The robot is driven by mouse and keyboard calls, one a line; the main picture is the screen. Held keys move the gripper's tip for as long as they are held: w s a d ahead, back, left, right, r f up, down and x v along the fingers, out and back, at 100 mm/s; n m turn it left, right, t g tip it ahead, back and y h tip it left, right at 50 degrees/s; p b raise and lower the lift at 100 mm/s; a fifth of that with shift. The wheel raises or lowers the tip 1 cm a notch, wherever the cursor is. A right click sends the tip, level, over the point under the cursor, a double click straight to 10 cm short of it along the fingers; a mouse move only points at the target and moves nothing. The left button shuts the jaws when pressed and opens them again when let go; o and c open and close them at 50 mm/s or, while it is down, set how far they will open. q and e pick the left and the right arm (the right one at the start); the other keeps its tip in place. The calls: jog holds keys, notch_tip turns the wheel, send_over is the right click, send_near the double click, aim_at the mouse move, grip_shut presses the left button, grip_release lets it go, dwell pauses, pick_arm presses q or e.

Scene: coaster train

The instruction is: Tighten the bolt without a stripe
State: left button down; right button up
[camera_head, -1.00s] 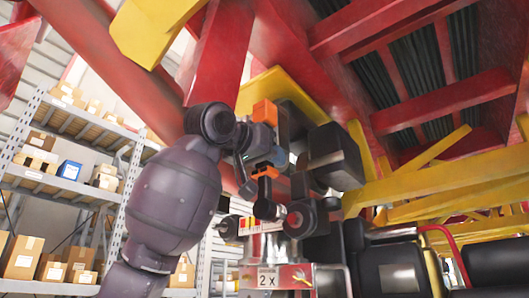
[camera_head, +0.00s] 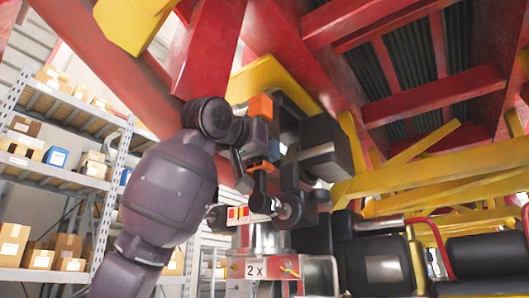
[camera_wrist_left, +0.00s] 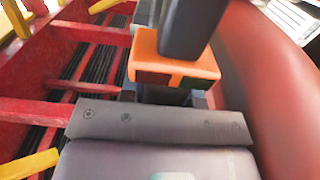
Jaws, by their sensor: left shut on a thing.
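My left arm rises from the lower left in the head view. Its gripper (camera_head: 258,140) is shut on a dark tool with an orange block (camera_head: 261,106), close under the red and yellow structure. In the left wrist view the tool (camera_wrist_left: 172,58) shows as an orange block with a dark grey bar standing up from it, just beyond the gripper's grey plate. I cannot make out the bolts or their stripes, nor whether the tool touches one. My right gripper is not distinguishable in either view.
Red beams and yellow struts (camera_head: 440,165) crowd the space above and right. Black seats (camera_head: 382,268) are at lower right. Shelves with boxes (camera_head: 56,157) are at the left.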

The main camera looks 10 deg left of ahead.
pick_arm(q)
jog(key=shift+w+d+r, duration=0.15)
jog(key=shift+w+d, duration=0.05)
jog(key=shift+w, duration=0.25)
jog(key=shift+p+x, duration=0.4)
jog(key=shift+x, duration=0.95)
dwell(3.5)
jog(key=shift+s, duration=0.2)
dwell(0.3)
jog(key=shift+b+v, duration=1.35)
jog(key=shift+v, duration=0.7)
jog(key=shift+w+a, duration=0.1)
